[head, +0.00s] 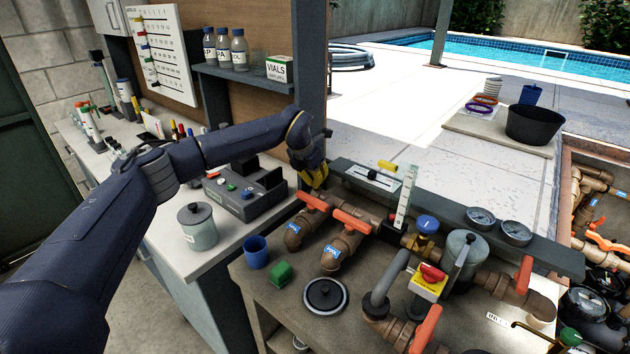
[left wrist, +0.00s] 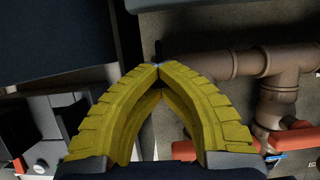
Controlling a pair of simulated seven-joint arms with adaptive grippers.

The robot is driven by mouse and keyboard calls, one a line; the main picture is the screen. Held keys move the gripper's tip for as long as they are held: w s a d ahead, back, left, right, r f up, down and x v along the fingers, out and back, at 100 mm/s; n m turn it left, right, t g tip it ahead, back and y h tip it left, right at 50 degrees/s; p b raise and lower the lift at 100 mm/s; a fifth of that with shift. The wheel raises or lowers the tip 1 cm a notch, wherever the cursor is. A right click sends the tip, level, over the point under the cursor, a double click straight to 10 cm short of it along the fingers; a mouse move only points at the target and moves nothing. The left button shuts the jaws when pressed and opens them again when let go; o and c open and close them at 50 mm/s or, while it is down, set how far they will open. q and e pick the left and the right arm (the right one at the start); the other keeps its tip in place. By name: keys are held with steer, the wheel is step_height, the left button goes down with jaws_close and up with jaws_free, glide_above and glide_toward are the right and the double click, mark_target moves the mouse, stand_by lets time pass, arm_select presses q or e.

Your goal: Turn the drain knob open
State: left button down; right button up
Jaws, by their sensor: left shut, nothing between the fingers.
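My left gripper (head: 316,180) has yellow fingers and is above the back left end of the pipework. In the left wrist view its fingertips (left wrist: 158,70) meet, with nothing between them. Orange lever handles (head: 351,219) sit on brown pipes with blue labels. One orange handle also shows in the left wrist view (left wrist: 290,142), to the right of the fingers. A blue round knob (head: 428,224) tops a brass fitting, and a red knob (head: 432,272) sits on a yellow box. I cannot tell which of these is the drain knob. My right gripper is out of view.
A grey control box (head: 240,195) and a lidded jar (head: 197,226) stand on the left counter. A blue cup (head: 256,252), a green block (head: 280,273) and a black round lid (head: 325,295) lie in front of the pipes. Gauges (head: 515,232) stand at the right.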

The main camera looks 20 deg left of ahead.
arm_select(q)
steer(key=n, duration=0.1)
steer(key=n+y, duration=0.1)
steer(key=n, duration=0.1)
steer(key=n+y, duration=0.1)
steer(key=n, duration=0.1)
steer(key=shift+w+d+r+t, duration=0.15)
steer(key=shift+d+r+t, duration=0.1)
steer(key=shift+d+t, duration=0.1)
steer(key=n+y, duration=0.1)
steer(key=n, duration=0.2)
steer(key=c, duration=1.2)
jaws_free()
steer(key=shift+a+f, duration=0.15)
steer(key=shift+f, duration=0.05)
steer(key=shift+o, duration=0.2)
steer(key=v, duration=1.2)
steer(key=shift+w+r, duration=0.15)
steer(key=shift+r, duration=0.05)
